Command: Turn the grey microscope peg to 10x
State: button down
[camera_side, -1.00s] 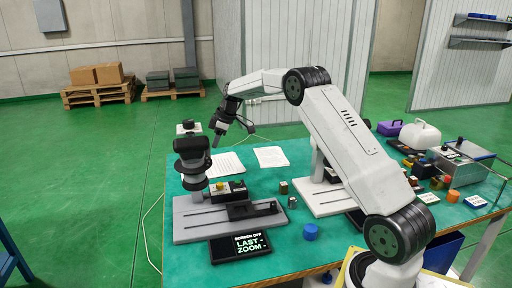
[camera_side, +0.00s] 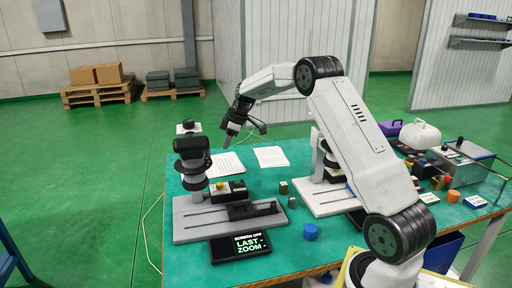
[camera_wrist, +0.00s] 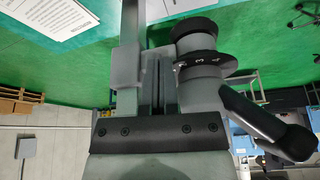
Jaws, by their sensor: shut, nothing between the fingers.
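The grey-based microscope (camera_side: 192,160) stands at the left of the green table in the side view, its dark head on an upright. My gripper (camera_side: 226,141) is shut and empty, pointing down just right of the head, apart from it in this view. In the wrist view my gripper (camera_wrist: 156,70) shows at centre. Close to its right are a grey microscope part with a black top and a black ring (camera_wrist: 198,59) with small white marks, and a black arm. The marks are too small to read. I cannot single out the peg. The screen (camera_side: 240,246) reads "SCREEN OFF, LAST ZOOM -".
A second microscope base (camera_side: 325,201) stands partly behind my arm. Paper sheets (camera_side: 271,156) lie behind. A blue cylinder (camera_side: 311,232) and small blocks lie in front and at the right. A metal box (camera_side: 463,167) stands at the far right.

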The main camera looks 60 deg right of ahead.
jog(key=v, duration=1)
jog(key=shift+s, duration=0.25)
jog(key=w+a+r+n+y, duration=0.1)
jog(key=a+y, duration=0.1)
jog(key=a, duration=0.4)
jog(key=w+a+r+n+y, duration=0.1)
jog(key=a+y, duration=0.1)
jog(key=a, duration=0.4)
jog(key=w+a+r+n+y, duration=0.1)
jog(key=a+n+y, duration=0.1)
jog(key=a, duration=0.3)
jog(key=shift+w+a+r+y, duration=0.2)
jog(key=shift+a+y, duration=0.1)
jog(key=shift+a, duration=0.1)
jog(key=s+a, duration=0.1)
jog(key=a, duration=0.5)
jog(key=s+a+f+m+h, duration=0.2)
jog(key=s+f+m+h, duration=0.2)
jog(key=s+f, duration=0.5)
jog(key=s+a+f+m+g+h, duration=0.1)
jog(key=s+a+f+m+h, duration=0.1)
jog(key=s+f+m+h, duration=0.3)
jog(key=s+f+m, duration=0.1)
jog(key=s+f, duration=0.3)
jog(key=s, duration=0.6)
jog(key=shift+s+a+m, duration=0.15)
jog(key=shift+a+m, duration=0.05)
jog(key=shift+m, duration=0.2)
